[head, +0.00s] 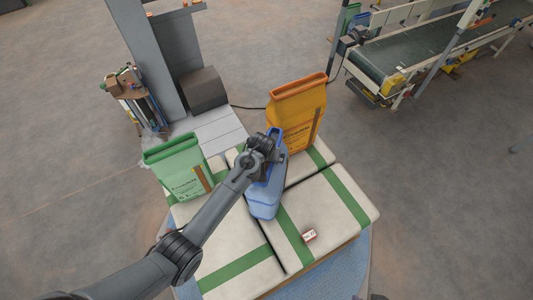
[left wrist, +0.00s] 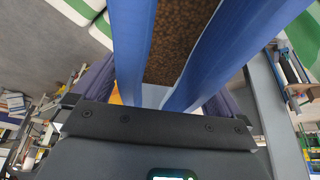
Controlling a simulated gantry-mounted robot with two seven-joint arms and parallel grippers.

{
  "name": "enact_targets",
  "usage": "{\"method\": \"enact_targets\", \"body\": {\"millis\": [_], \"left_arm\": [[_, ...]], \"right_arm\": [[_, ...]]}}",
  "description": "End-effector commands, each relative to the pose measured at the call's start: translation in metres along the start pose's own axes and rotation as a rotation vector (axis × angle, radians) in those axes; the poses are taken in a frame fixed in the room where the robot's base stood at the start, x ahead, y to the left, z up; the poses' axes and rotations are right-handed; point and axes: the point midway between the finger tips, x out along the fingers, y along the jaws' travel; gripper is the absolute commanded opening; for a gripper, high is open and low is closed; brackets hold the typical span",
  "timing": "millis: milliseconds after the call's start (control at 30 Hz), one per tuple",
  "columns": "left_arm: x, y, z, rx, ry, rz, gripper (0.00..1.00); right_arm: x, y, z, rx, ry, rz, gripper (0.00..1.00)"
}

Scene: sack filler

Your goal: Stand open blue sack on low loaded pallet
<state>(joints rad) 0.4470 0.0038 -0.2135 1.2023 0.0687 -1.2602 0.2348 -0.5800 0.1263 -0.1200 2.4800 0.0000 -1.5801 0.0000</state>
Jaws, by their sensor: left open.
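The blue sack (head: 264,198) stands roughly upright on the low loaded pallet, on white sacks with green bands (head: 335,205). Its top is partly hidden behind my left gripper (head: 266,150) in the head view. In the left wrist view the sack's two blue walls (left wrist: 132,45) stand apart, with brown granular contents between them. My left gripper is open at the sack's mouth, its dark ribbed fingers (left wrist: 160,97) on the outer sides of the walls. Whether they touch the walls I cannot tell. My right gripper is in neither view.
An open green sack (head: 180,172) stands left of the blue one, and an orange sack (head: 297,112) stands behind it to the right. A small red-and-white box (head: 309,235) lies on the front load. A grey machine column (head: 150,55) and a conveyor (head: 420,48) stand behind.

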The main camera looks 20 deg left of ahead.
Motion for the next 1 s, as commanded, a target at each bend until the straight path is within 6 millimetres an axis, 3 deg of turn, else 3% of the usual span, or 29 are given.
{"method": "enact_targets", "body": {"millis": [167,600,800,1000], "left_arm": [[-0.019,0.000,0.000,0.000,0.003,0.001,1.00],[-0.094,0.000,0.000,0.001,0.003,0.000,1.00],[-0.113,0.000,0.000,0.000,0.001,0.000,1.00],[-0.117,0.000,0.000,0.000,0.000,0.000,1.00]], "right_arm": [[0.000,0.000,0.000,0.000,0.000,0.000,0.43],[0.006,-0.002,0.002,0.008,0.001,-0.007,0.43],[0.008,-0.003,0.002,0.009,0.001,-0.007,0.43],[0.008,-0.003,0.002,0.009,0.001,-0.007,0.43]]}}
